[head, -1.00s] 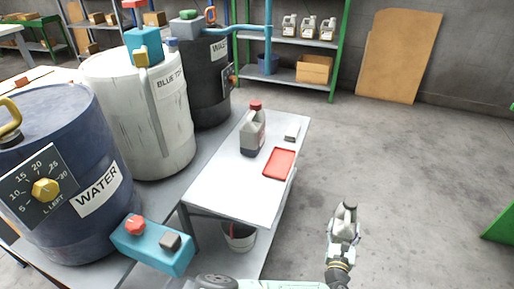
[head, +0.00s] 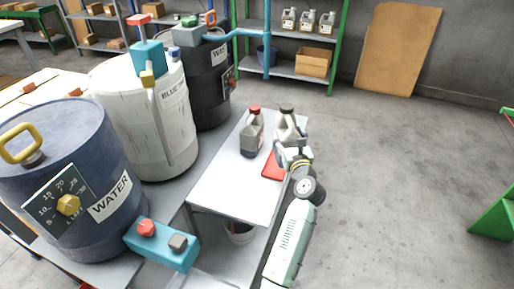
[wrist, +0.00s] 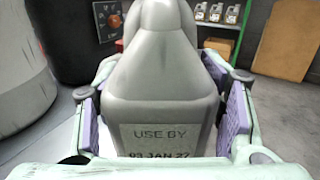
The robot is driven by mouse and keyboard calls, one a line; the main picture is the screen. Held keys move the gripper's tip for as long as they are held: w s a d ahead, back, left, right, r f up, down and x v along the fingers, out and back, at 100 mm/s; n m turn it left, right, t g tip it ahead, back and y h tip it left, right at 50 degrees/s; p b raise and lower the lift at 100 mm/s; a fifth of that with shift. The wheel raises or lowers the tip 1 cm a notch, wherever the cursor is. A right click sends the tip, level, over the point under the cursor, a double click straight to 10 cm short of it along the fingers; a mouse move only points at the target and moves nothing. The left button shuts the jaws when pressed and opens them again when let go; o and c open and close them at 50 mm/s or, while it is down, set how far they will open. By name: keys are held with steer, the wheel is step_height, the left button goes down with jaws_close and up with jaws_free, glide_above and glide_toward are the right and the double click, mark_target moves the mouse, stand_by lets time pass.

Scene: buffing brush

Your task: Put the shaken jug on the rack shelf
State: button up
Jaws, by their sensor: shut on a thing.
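My gripper (head: 294,156) is shut on a grey jug with a black cap (head: 286,124), over the far right end of the white table (head: 226,189). I cannot tell whether the jug touches the table. The wrist view shows the grey jug (wrist: 160,85) upright between both finger pads, with a "USE BY 03 JAN 27" label facing me. A jug with a red cap (head: 252,136) and dark liquid low in it stands on the table to the left. The rack shelf (head: 304,37) at the back holds three similar jugs (head: 308,21).
A red tray (head: 271,166) on the table is partly hidden by my gripper. Large drums, blue (head: 70,140), white (head: 125,105) and black (head: 207,90), stand to the left. A cardboard box (head: 313,62) sits on the lower shelf.

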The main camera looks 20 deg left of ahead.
steer(key=s+a+f+n+g+y+p, duration=0.1)
steer(key=s+a+n+g+y, duration=0.1)
steer(key=s+a, duration=0.55)
steer(key=s+a+n+g+y+p, duration=0.15)
steer(key=s+a, duration=0.35)
steer(key=a, duration=0.5)
step_height(320, 180, down, 10)
steer(key=b, duration=0.3)
steer(key=shift+s+a+b, duration=0.15)
steer(key=shift+b, duration=0.15)
steer(key=shift+t+y, duration=0.25)
steer(key=shift+f, duration=0.15)
steer(key=o, duration=1.7)
steer(key=shift+f, duration=0.15)
